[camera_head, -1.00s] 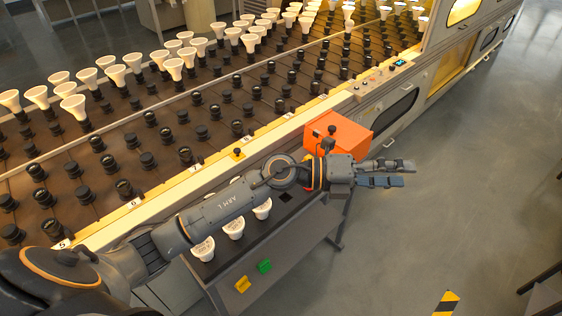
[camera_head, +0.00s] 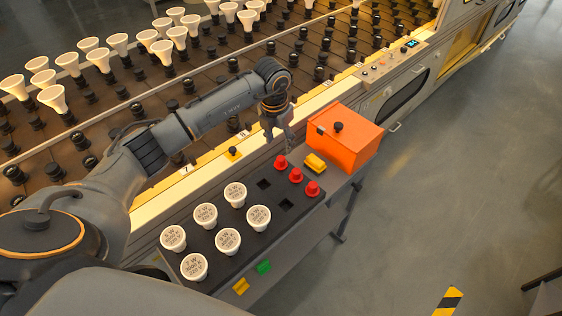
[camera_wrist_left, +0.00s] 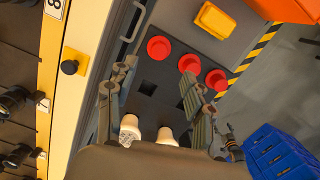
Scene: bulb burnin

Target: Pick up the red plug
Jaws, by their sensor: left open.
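Three red plugs stand in a row at the right end of the black bulb tray (camera_head: 262,222): one nearest the conveyor (camera_head: 281,162), a middle one (camera_head: 296,175) and an outer one (camera_head: 312,188). My left gripper (camera_head: 280,138) points down just above and beside the plug nearest the conveyor. In the left wrist view the fingers of my left gripper (camera_wrist_left: 157,76) are wide apart with nothing between them. The three plugs (camera_wrist_left: 160,48) show there near and beyond the fingertips, the right finger close to the middle one. My right gripper is not in view.
Several white bulbs (camera_head: 228,241) stand in the tray beside empty square sockets. A yellow block (camera_head: 315,162) and an orange box (camera_head: 350,145) sit beyond the plugs. The conveyor edge (camera_head: 215,160) runs along the left. Open floor lies to the right.

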